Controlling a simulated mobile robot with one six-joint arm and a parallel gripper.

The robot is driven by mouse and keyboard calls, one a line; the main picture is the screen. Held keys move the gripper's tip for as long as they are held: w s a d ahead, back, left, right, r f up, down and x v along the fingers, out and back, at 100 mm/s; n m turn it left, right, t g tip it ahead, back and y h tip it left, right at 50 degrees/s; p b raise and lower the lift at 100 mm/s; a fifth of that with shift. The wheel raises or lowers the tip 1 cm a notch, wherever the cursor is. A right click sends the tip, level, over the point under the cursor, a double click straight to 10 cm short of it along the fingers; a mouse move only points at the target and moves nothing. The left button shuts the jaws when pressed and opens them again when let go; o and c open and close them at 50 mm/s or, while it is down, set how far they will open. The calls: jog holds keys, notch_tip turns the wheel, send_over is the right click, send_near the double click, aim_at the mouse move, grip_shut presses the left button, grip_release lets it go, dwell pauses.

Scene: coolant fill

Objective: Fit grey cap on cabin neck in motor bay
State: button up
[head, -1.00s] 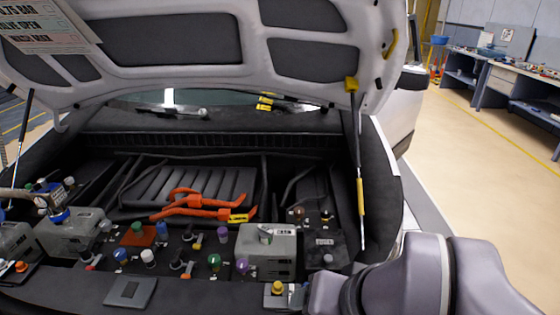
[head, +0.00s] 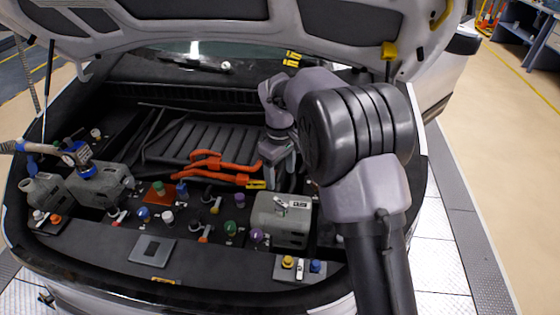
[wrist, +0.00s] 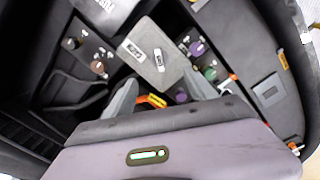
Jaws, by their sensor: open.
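My gripper (head: 278,158) hangs over the back right of the motor bay, beside the orange hoses. In the wrist view its two fingers (wrist: 163,92) are spread apart, and I see nothing held between them. A grey box-shaped tank (head: 282,218) with a label on top stands in front of it; it also shows beyond the fingertips in the wrist view (wrist: 148,72). Several coloured caps stand around the tank, including a purple one (wrist: 197,48) and a brown one (wrist: 97,67). I cannot tell which piece is the grey cap or which neck is the cabin neck.
Orange hoses (head: 222,172) cross the middle of the bay. A small tray with a yellow cap (head: 288,262) and a blue cap (head: 316,266) sits at the front right. More grey tanks (head: 100,187) stand at left. The raised hood is overhead. My arm hides the bay's right side.

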aim_at(281, 202)
notch_tip(281, 202, down, 14)
jog(key=b, duration=0.3)
jog(key=shift+w+d, duration=0.1)
jog(key=shift+w, duration=0.05)
jog(key=shift+c, duration=0.5)
jog(key=c, duration=1.2)
jog(key=shift+o, duration=0.2)
jog(key=shift+f, duration=0.1)
jog(key=shift+m+b, duration=0.3)
jog(key=shift+m, duration=1.3)
jog(key=shift+b, duration=0.3)
